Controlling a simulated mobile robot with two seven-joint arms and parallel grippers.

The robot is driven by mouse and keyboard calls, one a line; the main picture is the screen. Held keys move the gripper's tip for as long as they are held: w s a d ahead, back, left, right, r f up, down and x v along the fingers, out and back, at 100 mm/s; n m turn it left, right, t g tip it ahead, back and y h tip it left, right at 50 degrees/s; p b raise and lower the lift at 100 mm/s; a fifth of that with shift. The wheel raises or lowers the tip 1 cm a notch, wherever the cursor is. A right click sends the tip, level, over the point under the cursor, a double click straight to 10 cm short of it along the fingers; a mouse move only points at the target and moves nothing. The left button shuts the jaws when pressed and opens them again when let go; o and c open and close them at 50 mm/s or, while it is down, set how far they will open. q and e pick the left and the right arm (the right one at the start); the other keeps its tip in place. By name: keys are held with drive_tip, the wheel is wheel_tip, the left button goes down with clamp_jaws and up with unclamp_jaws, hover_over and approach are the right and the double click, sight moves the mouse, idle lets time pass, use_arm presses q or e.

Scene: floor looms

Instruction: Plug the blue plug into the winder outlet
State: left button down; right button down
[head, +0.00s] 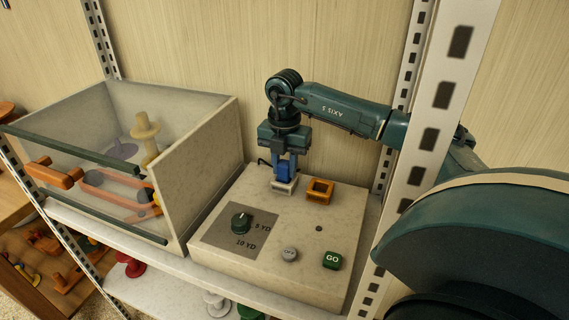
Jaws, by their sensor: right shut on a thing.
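My right gripper (286,158) points straight down over the back of the control box (232,186) and is shut on the blue plug (285,172). The plug is upright, directly above a pale square socket (284,187). Its lower end meets or overlaps the socket in this view; I cannot tell how deep it sits. A short dark cord shows just left of the plug. An orange square socket (320,190) with an open top stands to the right. I cannot tell which socket is the winder outlet. My left gripper is not in view.
The box carries a dark dial (241,221), a grey OFF button (289,254) and a green GO button (332,260). A clear-walled winder case (213,165) stands close on the left. A slotted shelf post (447,95) rises in front of my right arm.

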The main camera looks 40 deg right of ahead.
sight(285, 163)
drive_tip(key=shift+f, duration=0.15)
drive_tip(key=c, duration=1.1)
unclamp_jaws()
drive_tip(key=shift+o, duration=0.2)
wheel_tip(285, 163, up, 13)
drive_tip(key=shift+s, duration=0.1)
